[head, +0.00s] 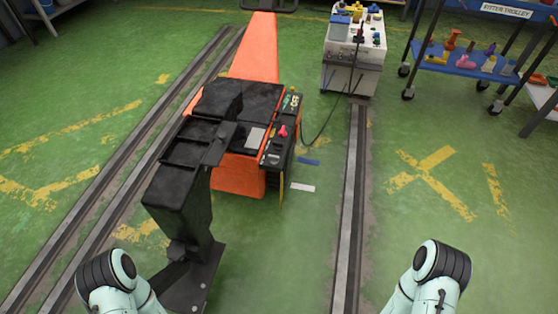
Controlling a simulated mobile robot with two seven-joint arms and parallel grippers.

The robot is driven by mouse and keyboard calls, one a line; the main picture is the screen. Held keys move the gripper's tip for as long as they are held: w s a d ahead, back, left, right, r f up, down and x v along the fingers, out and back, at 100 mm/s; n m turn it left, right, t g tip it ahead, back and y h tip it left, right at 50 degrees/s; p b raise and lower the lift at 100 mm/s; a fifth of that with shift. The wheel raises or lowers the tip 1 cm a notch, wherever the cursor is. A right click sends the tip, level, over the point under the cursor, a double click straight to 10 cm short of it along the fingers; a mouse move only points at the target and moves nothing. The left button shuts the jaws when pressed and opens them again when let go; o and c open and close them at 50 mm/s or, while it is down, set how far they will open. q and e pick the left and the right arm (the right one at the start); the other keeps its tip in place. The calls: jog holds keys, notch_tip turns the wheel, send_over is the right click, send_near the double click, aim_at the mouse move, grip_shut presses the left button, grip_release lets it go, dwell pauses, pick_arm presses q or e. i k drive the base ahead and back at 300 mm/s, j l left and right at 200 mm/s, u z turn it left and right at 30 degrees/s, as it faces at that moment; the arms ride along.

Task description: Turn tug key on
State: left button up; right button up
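The tug (239,179) is an orange machine with black covers on top, standing between the floor rails left of centre. A narrow dark control panel (272,157) runs along its right side, with a yellow and green part at the far end. A small red or pink knob (283,131) sticks up from the panel. I cannot tell which control is the key or how it is set. The pale green ends of my left and right arms show at the bottom left and bottom right, well apart from the tug. Neither gripper's fingers are visible.
A black post and box (178,197) stand in front of the tug. A blue trolley (465,68) stands at the back right. The green floor right of the rail (349,211) is clear.

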aim_at(273, 159)
jog(key=i+l, duration=0.35)
jog(key=i+l+u, duration=0.1)
jog(key=i+l, duration=0.2)
jog(key=l, duration=0.25)
